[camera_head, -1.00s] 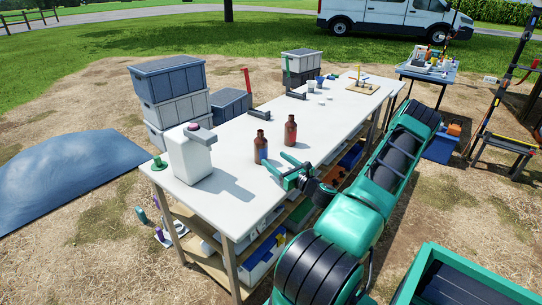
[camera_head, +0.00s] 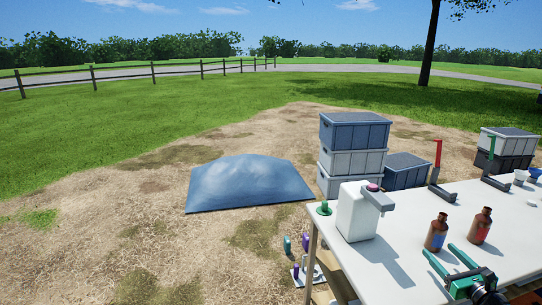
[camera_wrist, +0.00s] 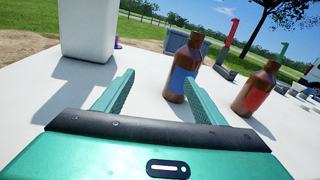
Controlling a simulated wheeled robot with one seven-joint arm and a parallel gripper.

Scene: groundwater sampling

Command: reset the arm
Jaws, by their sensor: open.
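My gripper (camera_head: 447,264) is open and empty, low over the front part of the white table (camera_head: 385,272). In the wrist view its two teal fingers (camera_wrist: 160,92) are spread apart. A brown bottle with a blue label (camera_head: 437,233) stands upright just beyond the fingers; in the wrist view (camera_wrist: 185,72) it shows behind the right finger. A second brown bottle with a red label (camera_head: 480,227) stands to its right, and it also shows in the wrist view (camera_wrist: 256,90). I cannot tell whether a finger touches the blue-labelled bottle.
A white jug (camera_head: 357,214) stands at the table's left end. Stacked grey crates (camera_head: 352,160) stand behind the table. Red (camera_head: 436,172) and green (camera_head: 492,165) uprights stand at the far edge. A blue tarp mound (camera_head: 247,182) lies on open ground left.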

